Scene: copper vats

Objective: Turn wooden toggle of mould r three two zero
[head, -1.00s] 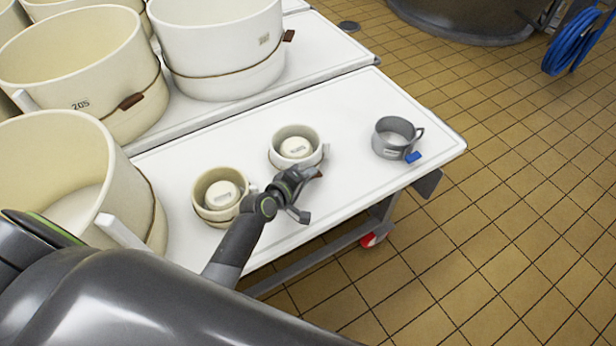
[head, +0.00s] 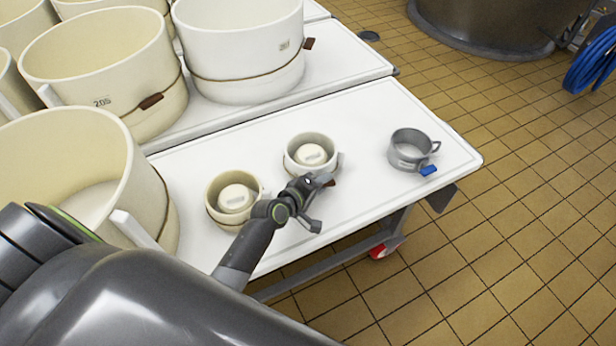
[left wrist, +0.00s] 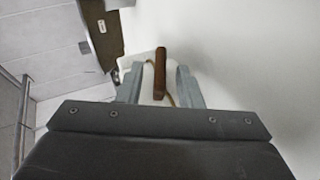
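Two small cream moulds stand on the white table. The right one (head: 298,166) has a brown wooden toggle (head: 331,183) low on its near right side. The left one (head: 214,208) sits nearer my arm. I cannot read their labels, so I cannot tell which is r320. My left gripper (head: 320,204) is at the near side of the right mould, by its toggle. In the left wrist view, the brown toggle (left wrist: 160,73) stands upright between the spread fingers (left wrist: 159,87), with a gap on each side. My right gripper is out of view.
A grey metal cup (head: 406,158) with a blue tag (head: 429,170) stands on the right of the table. Large cream moulds (head: 70,70) crowd the left and back, one marked 205. The tiled floor (head: 500,250) is open beyond the table edge.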

